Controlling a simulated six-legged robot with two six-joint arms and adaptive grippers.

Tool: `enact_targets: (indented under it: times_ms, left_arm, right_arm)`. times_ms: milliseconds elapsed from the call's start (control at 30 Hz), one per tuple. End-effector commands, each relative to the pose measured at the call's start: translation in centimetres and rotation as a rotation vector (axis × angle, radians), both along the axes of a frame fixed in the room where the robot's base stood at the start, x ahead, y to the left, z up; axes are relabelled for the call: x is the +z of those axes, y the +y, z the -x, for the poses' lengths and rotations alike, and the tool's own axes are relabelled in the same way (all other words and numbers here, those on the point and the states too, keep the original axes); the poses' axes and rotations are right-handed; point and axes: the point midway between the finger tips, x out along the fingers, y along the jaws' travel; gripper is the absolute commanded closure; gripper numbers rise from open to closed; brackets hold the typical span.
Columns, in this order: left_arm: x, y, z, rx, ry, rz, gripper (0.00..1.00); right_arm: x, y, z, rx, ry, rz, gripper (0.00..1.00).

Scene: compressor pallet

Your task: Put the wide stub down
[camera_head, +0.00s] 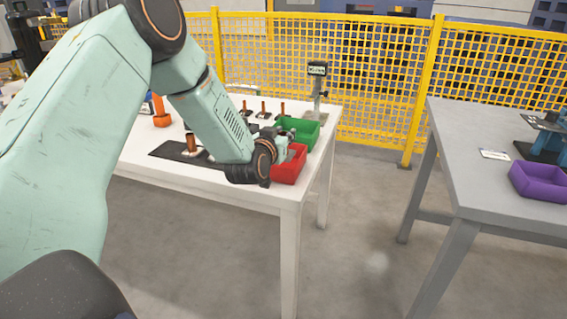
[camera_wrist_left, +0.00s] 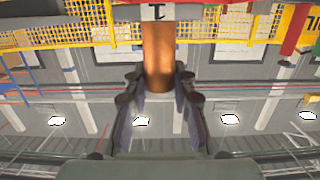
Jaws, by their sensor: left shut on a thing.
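My left gripper (camera_head: 287,140) is at the right end of the white table, beside and partly in front of the red bin (camera_head: 290,167). In the left wrist view, the gripper (camera_wrist_left: 158,90) is shut on the wide stub (camera_wrist_left: 157,55), a copper-coloured cylinder that stands out between the two fingers. In the head view the held stub is hidden by the gripper and wrist. My right gripper is not in view.
A green bin (camera_head: 304,134) stands behind the red one. A black mat (camera_head: 172,152) bears a copper piece (camera_head: 191,143). Several small copper posts stand farther back, near a display post (camera_head: 317,85). A grey table (camera_head: 500,200) with a purple bin (camera_head: 538,182) stands right, across a floor gap.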

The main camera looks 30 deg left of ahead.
Motion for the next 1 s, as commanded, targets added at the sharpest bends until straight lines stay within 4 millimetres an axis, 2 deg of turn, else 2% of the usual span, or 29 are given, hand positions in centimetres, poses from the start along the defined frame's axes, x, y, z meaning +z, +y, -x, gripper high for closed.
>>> enact_targets:
  times_ms: [33, 267, 500, 967, 1000]
  left_arm:
    - [-1.1, 0.0, 0.0, 0.0, -0.001, -0.002, 1.0]
    - [-2.7, 0.0, 0.0, 0.0, -0.004, -0.001, 1.0]
    - [-5.9, -0.2, 0.0, -0.001, -0.002, -0.001, 1.0]
    - [-6.5, -0.4, 0.0, -0.001, -0.002, 0.0, 1.0]
    - [-6.4, -0.3, 0.0, -0.001, -0.001, 0.0, 0.72]
  right_arm:
    - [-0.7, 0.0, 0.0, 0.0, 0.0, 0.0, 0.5]
    - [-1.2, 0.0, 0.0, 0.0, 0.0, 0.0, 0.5]
    - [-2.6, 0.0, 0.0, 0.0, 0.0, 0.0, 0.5]
    - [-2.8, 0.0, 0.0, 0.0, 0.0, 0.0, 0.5]
    - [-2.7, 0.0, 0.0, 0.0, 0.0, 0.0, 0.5]
